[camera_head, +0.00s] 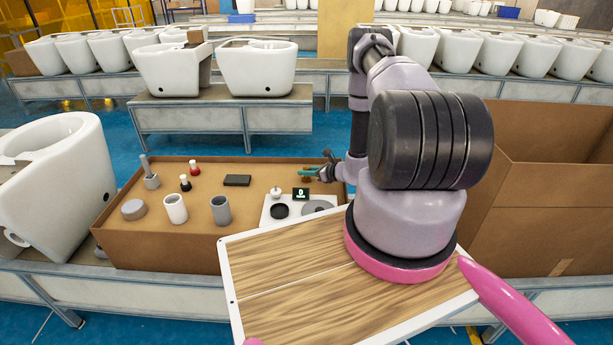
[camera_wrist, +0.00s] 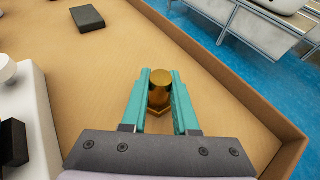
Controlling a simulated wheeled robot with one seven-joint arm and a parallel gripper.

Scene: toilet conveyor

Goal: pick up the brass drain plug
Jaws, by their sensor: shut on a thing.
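The brass drain plug (camera_wrist: 159,92) is a gold-coloured piece with a round top and a wider base. It stands between the two teal fingers of my gripper (camera_wrist: 160,98) in the wrist view, near the corner of the brown cardboard surface (camera_wrist: 215,95). My gripper is shut on it, one finger on each side. In the head view my gripper (camera_head: 314,172) is at the right end of the cardboard surface, and the plug (camera_head: 307,175) shows only as a small dark brownish patch there. I cannot tell whether its base touches the cardboard.
A white device with a display (camera_head: 301,194) stands close to my gripper. A black block (camera_head: 237,180), grey cup (camera_head: 221,210), white cup (camera_head: 175,208), round grey disc (camera_head: 134,209) and small bottles are further left. A large open carton (camera_head: 550,190) stands right. White toilets (camera_head: 257,68) fill the back.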

